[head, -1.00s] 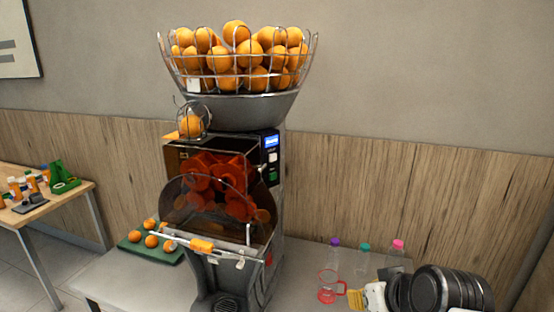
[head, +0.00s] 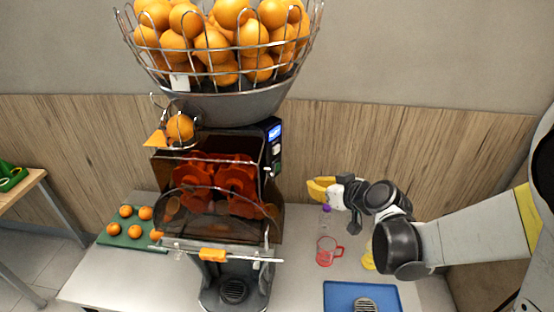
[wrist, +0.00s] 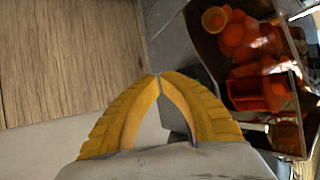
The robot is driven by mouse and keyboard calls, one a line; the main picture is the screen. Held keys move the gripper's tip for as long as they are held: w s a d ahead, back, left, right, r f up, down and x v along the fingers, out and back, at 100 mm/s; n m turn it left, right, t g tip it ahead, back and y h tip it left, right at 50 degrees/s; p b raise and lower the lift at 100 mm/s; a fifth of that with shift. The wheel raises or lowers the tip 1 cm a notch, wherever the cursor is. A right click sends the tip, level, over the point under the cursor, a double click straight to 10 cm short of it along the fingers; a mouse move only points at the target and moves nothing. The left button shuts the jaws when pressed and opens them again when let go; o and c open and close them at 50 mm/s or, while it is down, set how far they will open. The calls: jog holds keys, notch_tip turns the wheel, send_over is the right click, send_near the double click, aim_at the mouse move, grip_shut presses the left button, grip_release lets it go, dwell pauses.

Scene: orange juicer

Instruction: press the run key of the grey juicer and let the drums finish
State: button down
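The grey juicer (head: 232,264) stands on the table, with a wire basket of oranges (head: 215,40) on top and red-orange drums (head: 222,185) behind a clear cover. A panel with a lit blue display (head: 274,131) and small keys (head: 277,168) is on its right side; I cannot read the key labels. My gripper (head: 316,188) is to the right of the panel, apart from it, slightly below it in the picture. In the wrist view its yellow fingers (wrist: 158,76) meet at the tips with nothing between them, and the drums (wrist: 250,55) show at the upper right.
A red-rimmed jug (head: 327,252) and a purple-capped bottle (head: 326,213) stand below my gripper in the picture. A blue tray (head: 340,292) is at the front right. A green board (head: 118,240) with several oranges is left of the juicer.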

jog(key=shift+s+d, duration=0.1)
jog(key=shift+w+a, duration=0.8)
jog(key=shift+a, duration=0.45)
jog(key=shift+w+a, duration=0.75)
jog(key=shift+a, duration=0.55)
jog(key=shift+w+a, duration=0.8)
jog(key=shift+a, duration=0.45)
jog(key=shift+w+a, duration=0.1)
jog(key=shift+w+a, duration=0.15)
jog(key=shift+a, duration=0.1)
jog(key=shift+w+a, duration=0.25)
jog(key=shift+a, duration=0.15)
jog(key=shift+s+d, duration=0.1)
jog(key=shift+d, duration=0.05)
jog(key=shift+s+d+b, duration=0.4)
jog(key=shift+d, duration=0.2)
